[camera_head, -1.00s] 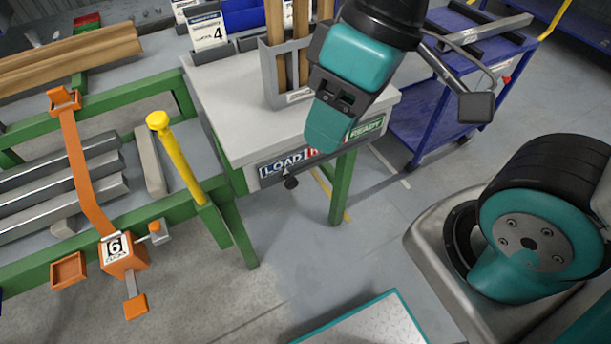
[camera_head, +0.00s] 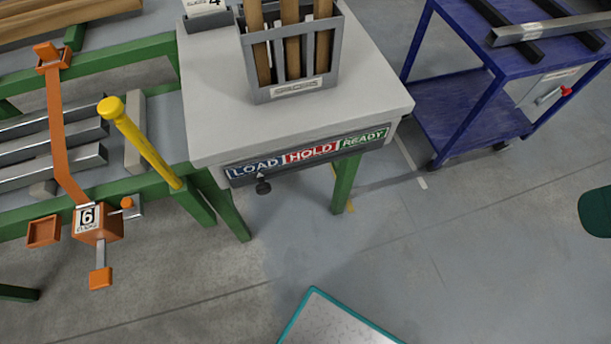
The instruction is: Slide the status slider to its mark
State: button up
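The status slider (camera_head: 263,187) is a small black knob below the front edge of the grey-white side table. It sits under the LOAD section, toward that section's right part. The status strip (camera_head: 310,153) reads LOAD in blue, HOLD in red and READY in green, from left to right. A small pale pointer seems to stand above the knob. No separate mark can be told apart on the strip.
The side table (camera_head: 370,92) carries a grey rack (camera_head: 290,92) of wooden pieces. A blue cart (camera_head: 455,110) stands at right. A green-framed bench with an orange clamp (camera_head: 97,222) and yellow post (camera_head: 140,140) is at left.

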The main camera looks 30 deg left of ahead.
aim_at(263, 188)
jog(key=z, duration=0.05)
jog(key=k, duration=1.05)
jog(key=u, duration=1.65)
